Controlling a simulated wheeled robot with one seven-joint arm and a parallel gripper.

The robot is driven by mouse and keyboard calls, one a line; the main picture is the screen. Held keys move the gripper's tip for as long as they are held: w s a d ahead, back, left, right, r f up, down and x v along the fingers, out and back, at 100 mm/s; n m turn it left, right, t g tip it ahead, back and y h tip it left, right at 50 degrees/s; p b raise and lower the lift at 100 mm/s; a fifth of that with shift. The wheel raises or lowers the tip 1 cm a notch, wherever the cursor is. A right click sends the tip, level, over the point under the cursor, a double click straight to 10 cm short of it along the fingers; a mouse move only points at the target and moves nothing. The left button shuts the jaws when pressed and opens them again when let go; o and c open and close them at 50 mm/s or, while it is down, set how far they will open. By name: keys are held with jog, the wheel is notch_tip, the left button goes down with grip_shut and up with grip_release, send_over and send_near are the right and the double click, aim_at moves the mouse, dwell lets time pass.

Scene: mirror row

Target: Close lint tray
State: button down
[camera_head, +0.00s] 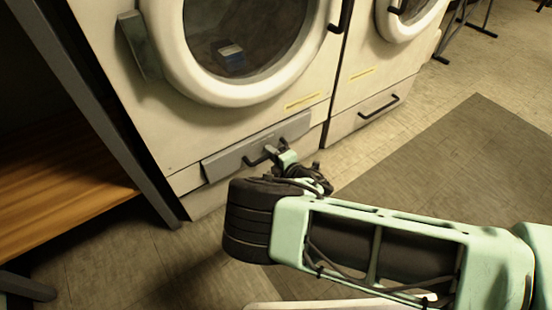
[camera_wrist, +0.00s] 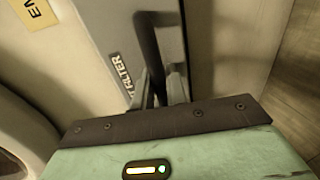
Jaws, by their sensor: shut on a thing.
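The lint tray (camera_head: 228,160) is a grey drawer front low on the left machine, with a dark bar handle (camera_head: 251,161). Its face looks slightly proud of the panel around it; how far it is out I cannot tell. My gripper (camera_head: 277,152) is at the handle's right part, shut on it. In the wrist view, the black handle (camera_wrist: 148,45) runs down between the fingers of my gripper (camera_wrist: 160,92). The tray's face (camera_wrist: 118,62) there carries a partly hidden label ending in "FILTER". My wrist hides the lower part of the handle.
The left machine's round door (camera_head: 190,75) is above the tray. A second machine with a handled lower drawer (camera_head: 375,108) stands to the right. A wooden shelf with a dark metal post (camera_head: 100,115) is close on the left. A dark mat (camera_head: 460,165) lies on open floor at right.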

jog(key=shift+x, duration=0.9)
jog(key=c, duration=1.8)
grip_release()
jog(key=shift+a+r, duration=0.1)
jog(key=shift+r, duration=0.15)
jog(key=shift+o, duration=0.2)
jog(key=p+v, duration=0.6)
jog(key=v, duration=1.1)
jog(key=shift+s+p, duration=0.2)
jog(key=shift+p, duration=0.2)
